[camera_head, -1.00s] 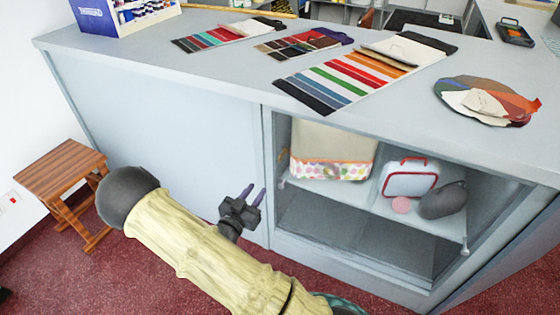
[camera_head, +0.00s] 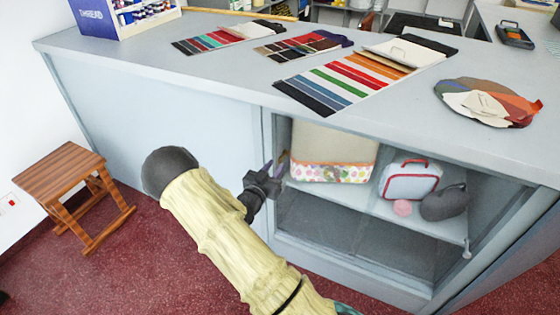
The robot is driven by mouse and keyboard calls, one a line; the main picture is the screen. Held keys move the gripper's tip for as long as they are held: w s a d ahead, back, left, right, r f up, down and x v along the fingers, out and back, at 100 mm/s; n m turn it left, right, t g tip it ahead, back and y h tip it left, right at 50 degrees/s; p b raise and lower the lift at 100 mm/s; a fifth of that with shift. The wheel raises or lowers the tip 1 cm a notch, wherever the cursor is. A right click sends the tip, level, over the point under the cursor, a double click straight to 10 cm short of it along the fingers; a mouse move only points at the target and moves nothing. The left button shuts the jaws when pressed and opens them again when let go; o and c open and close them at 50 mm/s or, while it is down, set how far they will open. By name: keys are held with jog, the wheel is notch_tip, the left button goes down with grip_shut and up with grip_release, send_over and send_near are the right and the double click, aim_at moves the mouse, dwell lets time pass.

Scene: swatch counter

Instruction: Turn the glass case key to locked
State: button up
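The glass case (camera_head: 372,238) is the glass-fronted right part of the grey counter. My gripper (camera_head: 276,163) is at the left edge of its glass, with its dark purple fingers pointing up and a gap showing between them. It looks open. I cannot make out the key; the small fitting at the left edge of the glass is covered by my gripper. Whether the fingers touch anything there cannot be told. A small silver fitting (camera_head: 466,253) shows at the lower right of the glass.
Inside the case are a dotted fabric box (camera_head: 330,172), a red-trimmed white case (camera_head: 411,183) and a dark rounded item (camera_head: 444,203). Striped swatches (camera_head: 340,84) lie on the counter top (camera_head: 220,70). A wooden stool (camera_head: 60,172) stands at the left.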

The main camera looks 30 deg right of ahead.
aim_at(279, 162)
jog(key=shift+x, duration=2.35)
grip_shut()
